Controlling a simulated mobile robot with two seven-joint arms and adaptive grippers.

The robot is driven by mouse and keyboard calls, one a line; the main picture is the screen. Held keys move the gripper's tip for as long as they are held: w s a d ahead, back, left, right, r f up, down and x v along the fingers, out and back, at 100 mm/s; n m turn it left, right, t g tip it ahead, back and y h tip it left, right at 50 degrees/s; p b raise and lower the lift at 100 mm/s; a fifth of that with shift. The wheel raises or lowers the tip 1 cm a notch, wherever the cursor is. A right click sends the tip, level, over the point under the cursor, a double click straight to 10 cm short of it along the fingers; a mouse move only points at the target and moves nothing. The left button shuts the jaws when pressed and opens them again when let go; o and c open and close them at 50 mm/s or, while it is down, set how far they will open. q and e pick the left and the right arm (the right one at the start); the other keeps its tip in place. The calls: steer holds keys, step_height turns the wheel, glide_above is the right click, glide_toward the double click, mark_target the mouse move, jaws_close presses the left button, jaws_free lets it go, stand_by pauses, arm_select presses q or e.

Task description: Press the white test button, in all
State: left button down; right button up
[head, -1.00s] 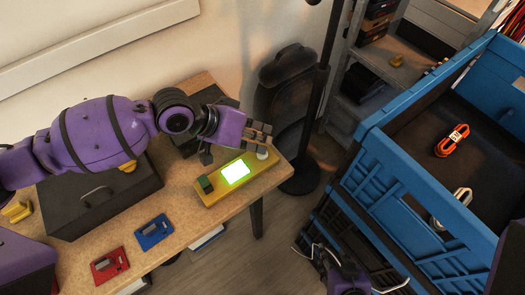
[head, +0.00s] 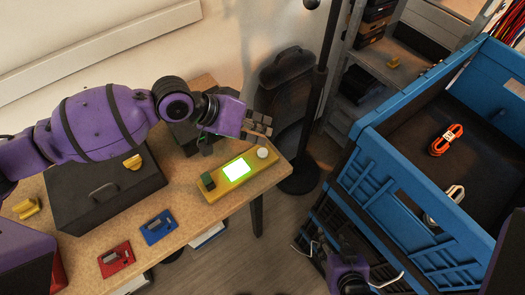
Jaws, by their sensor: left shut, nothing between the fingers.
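The white test button (head: 263,153) is a round white knob at the right end of a yellow tester (head: 215,189) on the wooden table. The tester has a lit green-white screen (head: 237,170) and a dark block at its left end. My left gripper (head: 264,125) is shut and empty, just above and behind the button in the picture, apparently apart from it. My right gripper (head: 321,243) is low in the picture, before the blue crate, with its thin fingers spread apart; nothing shows between them.
A blue crate (head: 392,168) with an orange cable bundle (head: 446,140) and a white one stands right. Red (head: 116,260) and blue (head: 157,228) devices and a black case (head: 75,206) are on the table (head: 190,222). A black pole (head: 325,75) stands behind the table.

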mark_target(262, 148)
arm_select(q)
step_height(262, 148, up, 3)
steer(key=shift+r+p, duration=0.1)
steer(key=shift+p, duration=0.45)
arm_select(e)
steer(key=w+r, duration=0.2)
steer(key=shift+w+d+r+t, duration=0.1)
steer(key=shift+r+t, duration=0.2)
steer(key=shift+r, duration=0.05)
steer(key=shift+d, duration=0.1)
